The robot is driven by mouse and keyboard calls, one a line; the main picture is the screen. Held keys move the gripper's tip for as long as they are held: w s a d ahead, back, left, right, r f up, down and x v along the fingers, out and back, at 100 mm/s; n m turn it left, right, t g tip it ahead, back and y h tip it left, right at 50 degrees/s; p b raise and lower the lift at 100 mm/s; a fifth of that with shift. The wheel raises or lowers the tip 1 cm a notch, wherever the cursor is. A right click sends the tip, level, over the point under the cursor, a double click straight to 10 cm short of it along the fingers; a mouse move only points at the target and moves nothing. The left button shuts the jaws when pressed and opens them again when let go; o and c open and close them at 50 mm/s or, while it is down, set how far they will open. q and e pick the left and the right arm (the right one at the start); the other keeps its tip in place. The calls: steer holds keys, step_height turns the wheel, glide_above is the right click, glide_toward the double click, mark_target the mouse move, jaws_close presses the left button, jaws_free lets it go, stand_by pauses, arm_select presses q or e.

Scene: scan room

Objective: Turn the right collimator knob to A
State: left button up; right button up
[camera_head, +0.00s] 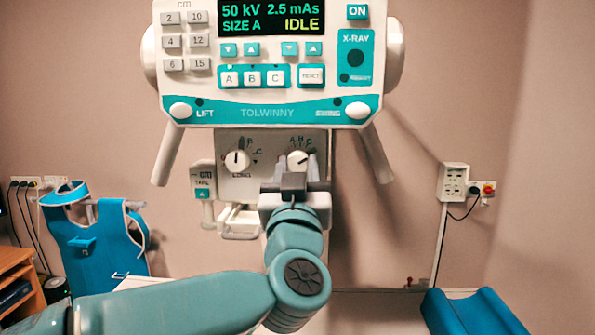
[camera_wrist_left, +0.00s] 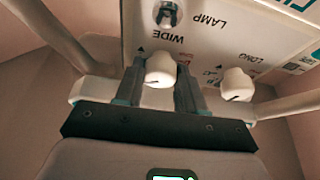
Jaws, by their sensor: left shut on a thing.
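The right collimator knob (camera_head: 297,159) is a white round knob on the panel below the X-ray console. In the left wrist view this knob (camera_wrist_left: 160,68) sits between the two fingers, by the label WIDE. My left gripper (camera_head: 297,170) reaches up to it from below and is shut on it; in the wrist view the fingers (camera_wrist_left: 160,85) lie on either side of it. The letters around the knob are small and partly covered, so I cannot tell which one it points to. My right gripper is in neither view.
The left collimator knob (camera_head: 237,161), labelled LONG, is close beside on the left. The console (camera_head: 268,100) overhangs above, with handles (camera_head: 168,155) at both sides. A metal lamp switch (camera_wrist_left: 168,14) shows in the wrist view. A blue apron (camera_head: 95,240) hangs at left.

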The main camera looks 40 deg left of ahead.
arm_select(q)
steer(key=shift+n, duration=0.3)
steer(key=n+y, duration=0.1)
steer(key=n, duration=0.1)
steer(key=n+g+b, duration=0.1)
steer(key=n, duration=0.1)
steer(key=shift+w+d+g+y+b, duration=0.1)
steer(key=shift+g+y+b, duration=0.2)
steer(key=shift+y, duration=0.1)
steer(key=n+g, duration=0.1)
steer(key=n, duration=0.1)
steer(key=n+g+y+b, duration=0.1)
steer(key=n, duration=0.2)
steer(key=shift+d+r+y, duration=0.1)
steer(key=shift+y, duration=0.2)
steer(key=n+g, duration=0.1)
steer(key=n, duration=0.1)
steer(key=n+g, duration=0.1)
steer(key=n, duration=0.1)
steer(key=shift+w+r+n, duration=0.1)
steer(key=shift+r+n, duration=0.05)
steer(key=shift+n, duration=0.25)
steer(key=shift+d+r+n+g, duration=0.1)
steer(key=shift+n+g, duration=0.3)
steer(key=shift+n, duration=0.7)
steer(key=shift+r+n+g, duration=0.1)
steer(key=shift+n+g, duration=0.3)
steer(key=shift+n, duration=0.7)
steer(key=shift+f+n, duration=0.1)
steer(key=shift+n, duration=0.2)
